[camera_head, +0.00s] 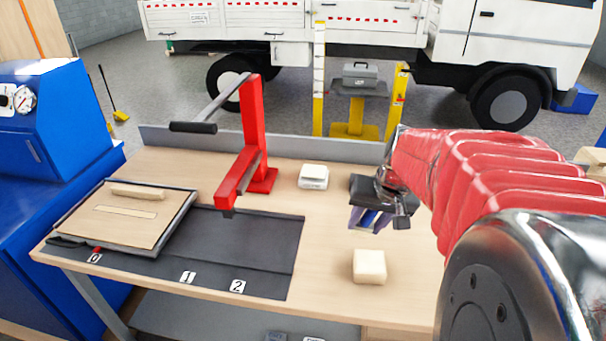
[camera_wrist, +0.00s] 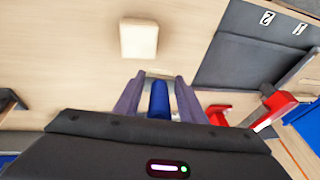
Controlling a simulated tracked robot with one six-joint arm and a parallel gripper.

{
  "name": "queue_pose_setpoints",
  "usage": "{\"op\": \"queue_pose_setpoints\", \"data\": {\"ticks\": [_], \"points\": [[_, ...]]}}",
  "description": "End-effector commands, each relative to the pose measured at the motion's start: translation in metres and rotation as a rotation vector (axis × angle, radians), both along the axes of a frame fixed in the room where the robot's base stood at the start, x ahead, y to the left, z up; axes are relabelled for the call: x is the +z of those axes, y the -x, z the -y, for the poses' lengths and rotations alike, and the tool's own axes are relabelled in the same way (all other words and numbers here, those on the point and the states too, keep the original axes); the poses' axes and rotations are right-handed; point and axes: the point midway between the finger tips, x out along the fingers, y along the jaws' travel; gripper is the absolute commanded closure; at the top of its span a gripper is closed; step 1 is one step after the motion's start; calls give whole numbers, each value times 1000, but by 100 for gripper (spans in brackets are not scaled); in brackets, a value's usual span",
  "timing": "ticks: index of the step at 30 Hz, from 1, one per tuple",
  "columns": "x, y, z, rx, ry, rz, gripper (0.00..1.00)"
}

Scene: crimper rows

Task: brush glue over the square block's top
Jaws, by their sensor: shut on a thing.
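The cream square block (camera_head: 369,267) sits on the bench near its front edge, its top bare to view. It also shows in the wrist view (camera_wrist: 139,38), ahead of the fingers and apart from them. My gripper (camera_head: 368,220) is above the bench, behind the block in the head view. Its purple-grey fingers are shut on a blue-handled thing (camera_wrist: 159,100), perhaps the brush. The far end of the held thing is hard to make out. No glue can be told on the block's top.
A red press (camera_head: 256,130) with a long lever stands at the bench's back. A small white box (camera_head: 313,176) sits between press and gripper. A dark mat (camera_head: 262,232) numbered 0, 1, 2 and a board (camera_head: 125,218) lie left. The bench around the block is clear.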

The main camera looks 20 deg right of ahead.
Motion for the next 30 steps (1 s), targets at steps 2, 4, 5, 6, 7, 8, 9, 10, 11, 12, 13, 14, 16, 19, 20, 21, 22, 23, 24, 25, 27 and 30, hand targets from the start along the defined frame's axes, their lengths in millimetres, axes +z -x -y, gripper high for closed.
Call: {"op": "queue_pose_setpoints", "data": {"ticks": [2,4,5,6,7,8,9,10,11,12,13,14,16,19,20,21,22,23,24,25,27,30], "points": [[-4,0,0,0,-1,-1,89],[-9,0,0,0,-2,-2,89],[-12,0,0,0,-2,-2,89],[-15,0,0,-1,-1,-2,89],[-18,0,0,0,-2,-3,89],[-21,0,0,0,-2,-3,89],[-24,1,0,-1,-1,-2,89],[-27,0,0,-1,-1,-2,89],[-30,0,0,0,-2,-2,89],[-34,1,0,-1,-4,-3,89],[-36,0,0,-1,-3,-2,89],[-39,0,0,-2,-2,-2,89],[-45,0,0,0,-2,-2,89],[-55,1,0,1,-2,-3,89],[-57,1,0,0,-2,-3,89],[-61,0,0,0,-2,-2,89],[-63,0,0,-2,-2,-2,89],[-66,0,0,-1,-3,-1,89],[-70,1,0,-2,-3,-2,89],[-74,1,0,-2,-3,-2,89],[-75,1,5,-3,0,0,89],[-75,2,13,-3,0,0,89]]}}
